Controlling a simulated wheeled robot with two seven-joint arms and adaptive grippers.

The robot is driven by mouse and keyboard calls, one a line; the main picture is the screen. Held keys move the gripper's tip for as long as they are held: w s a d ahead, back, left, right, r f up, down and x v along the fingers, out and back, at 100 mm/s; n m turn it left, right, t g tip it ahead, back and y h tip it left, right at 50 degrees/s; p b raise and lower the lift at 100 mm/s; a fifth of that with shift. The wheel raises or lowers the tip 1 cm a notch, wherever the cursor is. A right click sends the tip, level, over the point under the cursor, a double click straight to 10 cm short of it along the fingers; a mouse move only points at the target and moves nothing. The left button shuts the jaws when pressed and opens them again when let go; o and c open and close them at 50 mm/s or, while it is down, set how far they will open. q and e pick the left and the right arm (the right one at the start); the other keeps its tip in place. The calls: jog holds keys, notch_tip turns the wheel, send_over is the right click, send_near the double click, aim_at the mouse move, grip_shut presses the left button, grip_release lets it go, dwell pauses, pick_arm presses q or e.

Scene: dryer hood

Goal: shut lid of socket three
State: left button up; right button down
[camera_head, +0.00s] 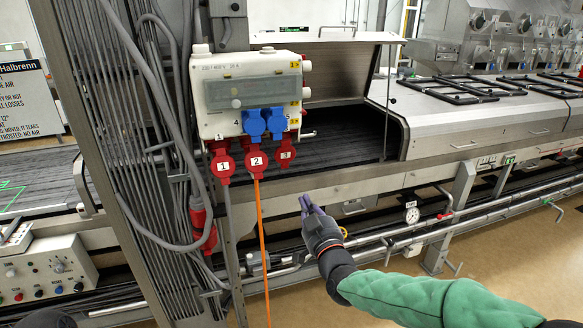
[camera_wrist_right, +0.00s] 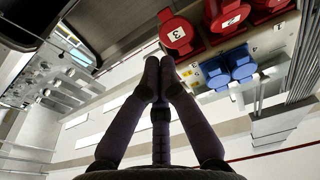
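The socket three lid (camera_head: 286,153) is a red round piece marked 3 under the right end of a pale socket box (camera_head: 250,90). It also shows in the right wrist view (camera_wrist_right: 176,34), just beyond my fingertips; I cannot tell how far open it stands. My right gripper (camera_head: 305,203) is below it and slightly right in the head view, pointing up, apart from it. Its two fingers (camera_wrist_right: 159,66) come together at the tips with nothing seen between them.
Red sockets one (camera_head: 222,165) and two (camera_head: 257,161) sit left of socket three. An orange cable (camera_head: 263,250) hangs from socket two. Blue sockets (camera_head: 254,124) are above. Grey cables and a metal post stand left. A steel hood (camera_head: 340,65) is behind.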

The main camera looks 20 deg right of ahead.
send_near(285, 157)
jog(key=w+f, duration=0.2)
jog(key=w, duration=0.5)
jog(key=shift+w+d+f, duration=0.3)
jog(key=shift+w+d, duration=0.05)
jog(key=shift+d, duration=0.05)
jog(key=shift+b, duration=0.3)
